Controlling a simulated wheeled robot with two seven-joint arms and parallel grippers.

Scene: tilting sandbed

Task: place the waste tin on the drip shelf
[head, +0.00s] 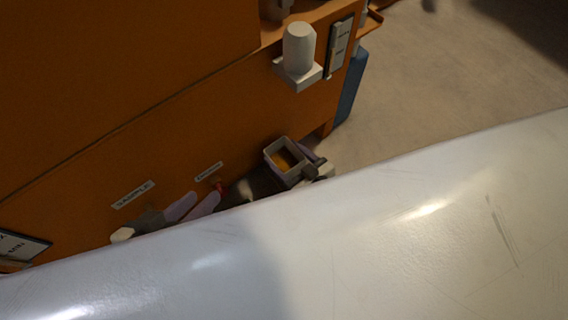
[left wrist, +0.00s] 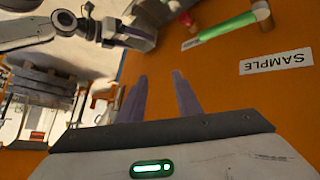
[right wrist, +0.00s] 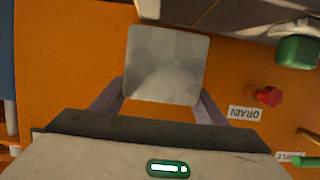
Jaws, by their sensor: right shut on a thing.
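The waste tin (head: 286,157) is a small square grey open box with orange-yellow showing inside. My right gripper (head: 312,163) is shut on it beside the orange cabinet front. In the right wrist view the tin (right wrist: 166,65) shows as a pale grey face between the purple fingers. My left gripper (head: 190,208) is open and empty near the SAMPLE label; its spread purple fingers also show in the left wrist view (left wrist: 160,85). I cannot make out the drip shelf for certain.
A red knob (right wrist: 267,96) sits by the DRAIN label (right wrist: 244,113). A green bar (left wrist: 228,27) is near the SAMPLE label. A large white surface hides the lower head view.

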